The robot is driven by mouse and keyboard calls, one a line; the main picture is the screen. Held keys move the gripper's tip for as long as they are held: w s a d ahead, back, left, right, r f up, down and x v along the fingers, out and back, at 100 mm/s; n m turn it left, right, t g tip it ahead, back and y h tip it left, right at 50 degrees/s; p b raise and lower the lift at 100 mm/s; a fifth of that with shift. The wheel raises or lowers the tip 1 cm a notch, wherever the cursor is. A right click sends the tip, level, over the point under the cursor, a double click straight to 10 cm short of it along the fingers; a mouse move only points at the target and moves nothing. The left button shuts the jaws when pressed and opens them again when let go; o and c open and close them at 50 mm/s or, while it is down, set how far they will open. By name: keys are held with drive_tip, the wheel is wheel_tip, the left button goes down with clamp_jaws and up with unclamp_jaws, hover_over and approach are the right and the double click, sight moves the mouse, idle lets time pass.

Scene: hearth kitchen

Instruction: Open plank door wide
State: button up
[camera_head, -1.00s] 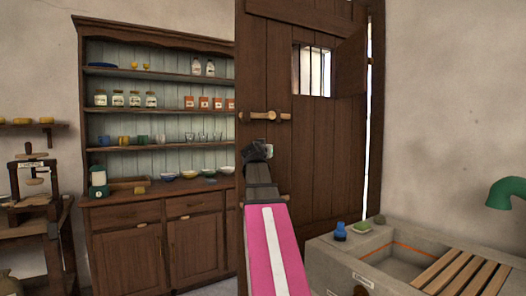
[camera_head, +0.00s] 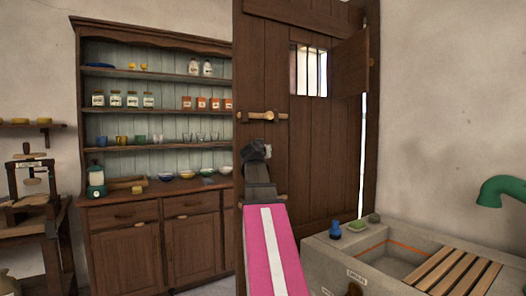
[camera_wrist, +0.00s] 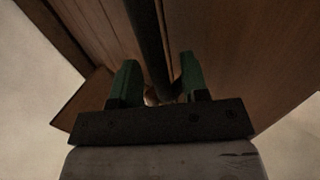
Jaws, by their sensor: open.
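The brown plank door (camera_head: 325,150) stands ajar, with a bright gap along its right side. Its left edge covers the right end of the dresser. It has a small barred window (camera_head: 309,70) and a wooden latch (camera_head: 262,117) near its left edge. My gripper (camera_head: 257,148) is in front of the door's left part, below the latch. In the wrist view my gripper (camera_wrist: 158,80) is open, its green fingers apart, with wood planks beyond. A dark upright bar (camera_wrist: 152,45) shows between the fingers. I cannot tell whether they touch it.
A dresser (camera_head: 145,185) with jars, cups and bowls stands left of the door. A stone sink (camera_head: 325,250) with a slatted rack (camera_head: 455,275) and a green tap (camera_head: 500,190) is at the lower right. A wooden press (camera_head: 30,180) stands at the far left.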

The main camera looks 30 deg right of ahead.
drive_tip(key=v, duration=1)
drive_tip(key=shift+s+a, duration=0.25)
drive_tip(key=shift+s, duration=0.05)
drive_tip(key=w+a+f+n+g+y, duration=0.1)
drive_tip(key=a+f+g+y, duration=0.15)
drive_tip(key=f, duration=0.95)
drive_tip(key=w+a+f+n+g+y, duration=0.2)
drive_tip(key=a+f, duration=0.2)
drive_tip(key=f, duration=0.8)
drive_tip(key=w+a+f+n+g+y, duration=0.15)
drive_tip(key=a+f, duration=0.25)
drive_tip(key=f, duration=0.9)
drive_tip(key=s+a+f+n+g+y, duration=0.1)
drive_tip(key=s+a+f, duration=0.3)
drive_tip(key=f, duration=0.5)
drive_tip(key=s+a+f+n+g+y, duration=0.1)
drive_tip(key=s+a+f+g, duration=0.3)
drive_tip(key=f, duration=0.5)
drive_tip(key=s+a+f+n+g+y, duration=0.1)
drive_tip(key=s+a+f+g+y, duration=0.1)
drive_tip(key=s+a+f, duration=0.3)
wheel_tip(320, 180, down, 5)
drive_tip(key=shift+s+a+r+g+y, duration=0.25)
drive_tip(key=shift+s+g+y, duration=0.15)
drive_tip(key=shift+s+y, duration=0.35)
